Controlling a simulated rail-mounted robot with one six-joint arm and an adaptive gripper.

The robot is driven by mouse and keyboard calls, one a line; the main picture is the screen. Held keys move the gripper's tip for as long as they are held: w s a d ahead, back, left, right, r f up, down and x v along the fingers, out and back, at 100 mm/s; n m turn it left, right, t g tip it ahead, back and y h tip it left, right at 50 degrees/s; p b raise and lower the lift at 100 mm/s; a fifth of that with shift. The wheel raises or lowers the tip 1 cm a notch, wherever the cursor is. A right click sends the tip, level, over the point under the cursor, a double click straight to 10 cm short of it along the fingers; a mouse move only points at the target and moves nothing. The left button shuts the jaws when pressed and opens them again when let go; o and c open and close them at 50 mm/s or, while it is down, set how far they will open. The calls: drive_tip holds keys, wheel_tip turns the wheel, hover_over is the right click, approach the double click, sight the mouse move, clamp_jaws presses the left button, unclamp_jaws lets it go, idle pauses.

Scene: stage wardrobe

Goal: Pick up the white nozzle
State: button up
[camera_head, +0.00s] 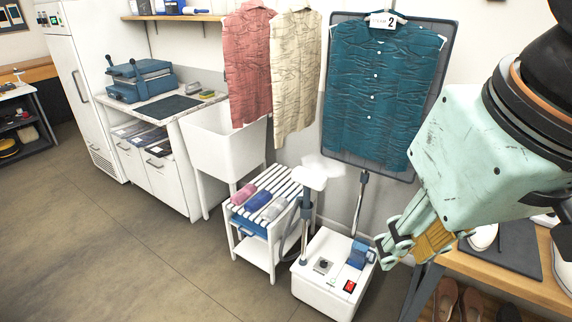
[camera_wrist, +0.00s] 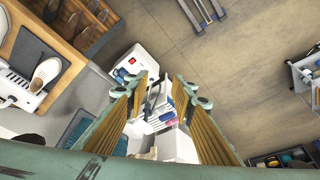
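The white nozzle (camera_head: 313,173) sits upright at the top of a grey pole (camera_head: 306,222) on a white steamer base (camera_head: 322,280), in front of the wall. My gripper (camera_head: 397,245) is to the right of the nozzle and lower in the picture, apart from it and empty. In the wrist view my gripper (camera_wrist: 166,88) has its two fingers spread with a clear gap. White shapes show between and below the fingers there, but I cannot tell which is the nozzle. The steamer base (camera_wrist: 128,62) shows just beyond the left finger in that view.
A slatted white cart (camera_head: 262,204) with rolled cloths stands left of the steamer. A second short pole (camera_head: 358,200) rises behind the base. A teal shirt (camera_head: 378,85) hangs behind. A wooden bench (camera_head: 505,283) with shoes is at right. The floor at left is clear.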

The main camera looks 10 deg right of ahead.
drive_tip(key=shift+o, duration=1.4)
drive_tip(key=shift+w+a, duration=0.1)
